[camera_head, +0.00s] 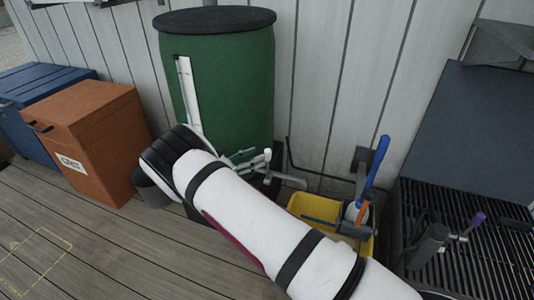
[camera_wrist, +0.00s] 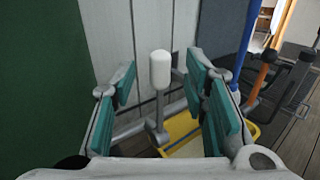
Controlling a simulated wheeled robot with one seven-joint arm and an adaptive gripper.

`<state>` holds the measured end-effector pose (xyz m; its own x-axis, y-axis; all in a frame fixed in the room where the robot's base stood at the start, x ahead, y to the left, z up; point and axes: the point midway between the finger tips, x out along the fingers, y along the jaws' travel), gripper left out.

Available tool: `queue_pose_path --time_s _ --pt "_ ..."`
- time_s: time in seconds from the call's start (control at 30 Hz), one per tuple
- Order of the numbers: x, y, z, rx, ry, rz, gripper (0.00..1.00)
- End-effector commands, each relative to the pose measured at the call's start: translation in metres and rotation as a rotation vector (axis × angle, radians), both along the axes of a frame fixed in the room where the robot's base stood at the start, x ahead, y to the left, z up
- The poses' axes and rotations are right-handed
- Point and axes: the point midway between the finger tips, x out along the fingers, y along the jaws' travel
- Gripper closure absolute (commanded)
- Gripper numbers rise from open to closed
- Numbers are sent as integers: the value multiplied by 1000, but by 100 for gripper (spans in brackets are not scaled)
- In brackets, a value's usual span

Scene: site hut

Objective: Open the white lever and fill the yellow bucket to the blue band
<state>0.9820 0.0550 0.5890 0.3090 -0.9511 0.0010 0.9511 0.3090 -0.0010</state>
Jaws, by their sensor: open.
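The white lever (camera_wrist: 160,70) is a white knob on a grey stem, upright in the wrist view. It also shows in the head view (camera_head: 267,154), in front of the green barrel. My gripper (camera_wrist: 158,92) is open, with its teal pads on either side of the lever in the picture; I see a gap between each pad and the knob. In the head view my gripper (camera_head: 250,164) is partly hidden by my arm. The yellow bucket (camera_head: 300,207) stands to the right, partly behind my arm; a blue stripe (camera_head: 320,221) shows inside it. It also shows in the wrist view (camera_wrist: 181,131). No water is visible.
The green barrel (camera_head: 232,85) has a black lid and a pale gauge strip (camera_head: 188,92). A blue handle (camera_head: 377,165) and an orange one (camera_head: 362,213) rise by the bucket. A purple-tipped handle (camera_head: 476,220) stands over the dark grate (camera_head: 460,270). An orange bin (camera_head: 95,130) stands left.

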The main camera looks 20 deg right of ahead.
Motion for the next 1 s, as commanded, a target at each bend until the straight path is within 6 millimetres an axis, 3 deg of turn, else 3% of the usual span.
queue_pose_path --time_s 0.1,0.3,0.73,0.9,1.0 --pt "7 -22 -1 1 -1 -2 59" --pt "15 -45 -1 1 -1 -1 59" --pt "18 -54 0 1 -1 0 59" --pt "18 -54 0 1 -1 0 96" --pt "17 -54 0 1 -1 0 100"
